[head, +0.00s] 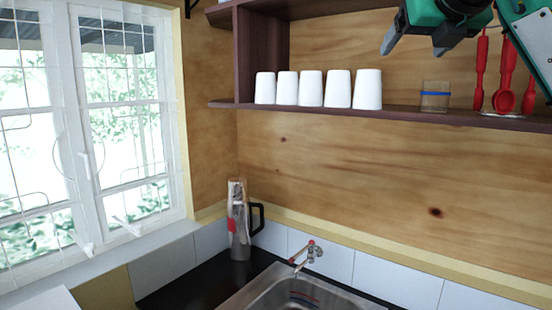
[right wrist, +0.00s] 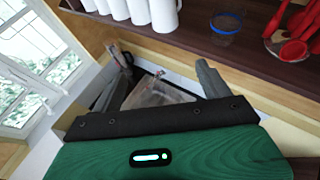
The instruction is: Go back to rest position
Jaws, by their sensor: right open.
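My right gripper (head: 420,42) is at the top right of the head view, in front of the shelf. Its two dark fingers are spread apart with nothing between them. It also shows in the right wrist view (right wrist: 160,82), where the fingers are apart and the sink appears beyond them. My left gripper is in neither view.
A brown wall shelf (head: 400,115) holds several white cups (head: 311,88), a small glass with a blue band (head: 434,96) and red utensils (head: 503,100). Below are a steel sink (head: 300,291), a faucet (head: 308,255) and a tall jug (head: 239,220). A window (head: 120,120) is at left.

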